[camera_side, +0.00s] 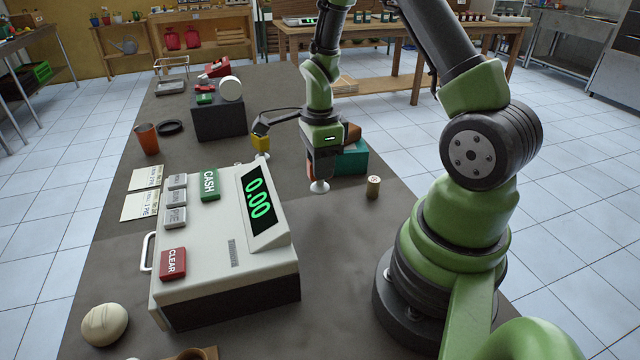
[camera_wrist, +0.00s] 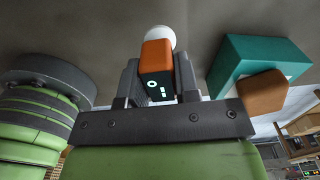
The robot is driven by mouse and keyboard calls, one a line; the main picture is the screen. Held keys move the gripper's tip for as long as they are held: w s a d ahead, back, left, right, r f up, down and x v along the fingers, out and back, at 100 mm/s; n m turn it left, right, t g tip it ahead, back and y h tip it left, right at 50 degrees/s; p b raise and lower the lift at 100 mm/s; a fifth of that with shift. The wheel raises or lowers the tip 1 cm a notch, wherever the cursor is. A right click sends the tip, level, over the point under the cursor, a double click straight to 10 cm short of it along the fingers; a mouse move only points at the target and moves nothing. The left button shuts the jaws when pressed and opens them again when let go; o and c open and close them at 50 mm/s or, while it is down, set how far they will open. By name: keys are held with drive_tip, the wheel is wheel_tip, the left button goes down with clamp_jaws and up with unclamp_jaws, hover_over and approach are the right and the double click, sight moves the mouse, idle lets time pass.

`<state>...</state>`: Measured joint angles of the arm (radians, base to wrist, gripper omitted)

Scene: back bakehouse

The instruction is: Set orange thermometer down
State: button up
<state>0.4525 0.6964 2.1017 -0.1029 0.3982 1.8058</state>
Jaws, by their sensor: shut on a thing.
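My gripper (camera_side: 320,168) points down over the dark counter, to the right of the cash register's display. It is shut on the orange thermometer (camera_wrist: 157,56), whose orange body with a small lit display sits between the two fingers in the wrist view. The thermometer's white round end (camera_side: 319,186) sticks out below the fingertips in the side view. Whether that end touches the counter I cannot tell. Most of the orange body is hidden by the fingers in the side view.
A teal box (camera_side: 352,161) with a brown block (camera_side: 353,132) stands close right of my gripper. A small round cork-like piece (camera_side: 373,187) is nearby. The cash register (camera_side: 205,250) fills the front. A yellow item (camera_side: 260,142) stands left. Bare counter lies between.

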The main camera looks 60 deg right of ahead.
sight(320, 186)
drive_tip(key=shift+f, duration=2.2)
drive_tip(key=o, duration=1)
drive_tip(key=shift+f, duration=0.15)
drive_tip(key=shift+c, duration=0.2)
